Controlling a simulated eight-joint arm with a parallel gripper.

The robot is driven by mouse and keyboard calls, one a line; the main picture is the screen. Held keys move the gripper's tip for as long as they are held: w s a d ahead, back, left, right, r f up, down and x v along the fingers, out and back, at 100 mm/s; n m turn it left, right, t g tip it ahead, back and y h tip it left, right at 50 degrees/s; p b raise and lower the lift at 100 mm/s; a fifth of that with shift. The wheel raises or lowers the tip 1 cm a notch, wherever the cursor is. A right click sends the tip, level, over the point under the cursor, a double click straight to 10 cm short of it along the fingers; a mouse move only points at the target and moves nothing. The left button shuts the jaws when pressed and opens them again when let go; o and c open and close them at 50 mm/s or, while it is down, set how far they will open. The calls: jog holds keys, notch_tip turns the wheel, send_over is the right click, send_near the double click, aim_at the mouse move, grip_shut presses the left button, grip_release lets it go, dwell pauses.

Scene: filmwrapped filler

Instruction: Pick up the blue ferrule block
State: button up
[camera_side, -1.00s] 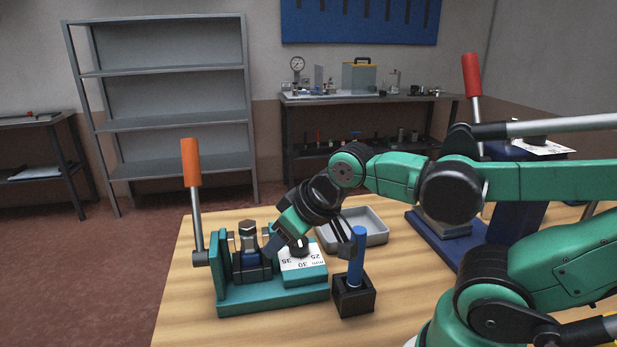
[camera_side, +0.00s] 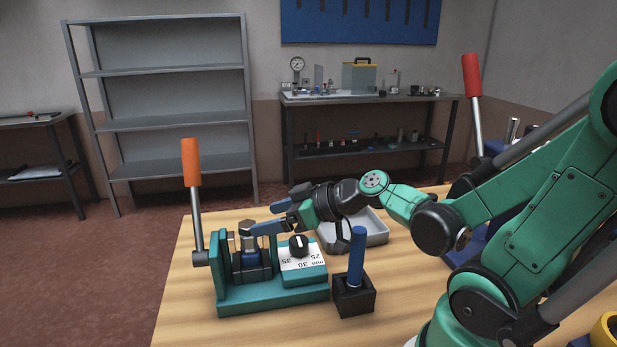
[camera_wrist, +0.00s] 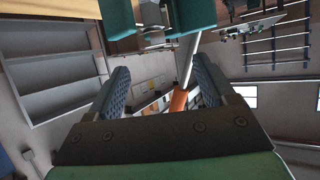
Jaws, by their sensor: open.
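The green clamp fixture (camera_side: 272,300) stands on the wooden table in the side view. A small dark blue block (camera_side: 251,259), probably the ferrule block, sits low in its left part, below a brass hex fitting (camera_side: 246,226). My gripper (camera_side: 262,219) is open, pointing left, at about the height of the fitting. One blue finger overlaps the fitting's right side in the picture; I cannot tell whether they touch. In the wrist view my gripper (camera_wrist: 161,65) has its fingers apart, with green fixture parts (camera_wrist: 190,14) above them. I cannot make out the block there.
An orange-handled lever (camera_side: 191,165) rises at the fixture's left, and its handle (camera_wrist: 180,100) shows between my fingers. A blue rod (camera_side: 357,255) stands in a black holder (camera_side: 354,298). A grey tray (camera_side: 375,238) lies behind.

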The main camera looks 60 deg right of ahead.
aim_at(249, 224)
jog(key=shift+d+r+x, duration=0.1)
jog(key=shift+d+x, duration=0.05)
jog(key=shift+x, duration=1.2)
jog(key=shift+d+r+x, duration=0.15)
jog(key=shift+x, duration=1.2)
jog(key=shift+w, duration=0.15)
grip_shut()
jog(key=shift+t, duration=0.3)
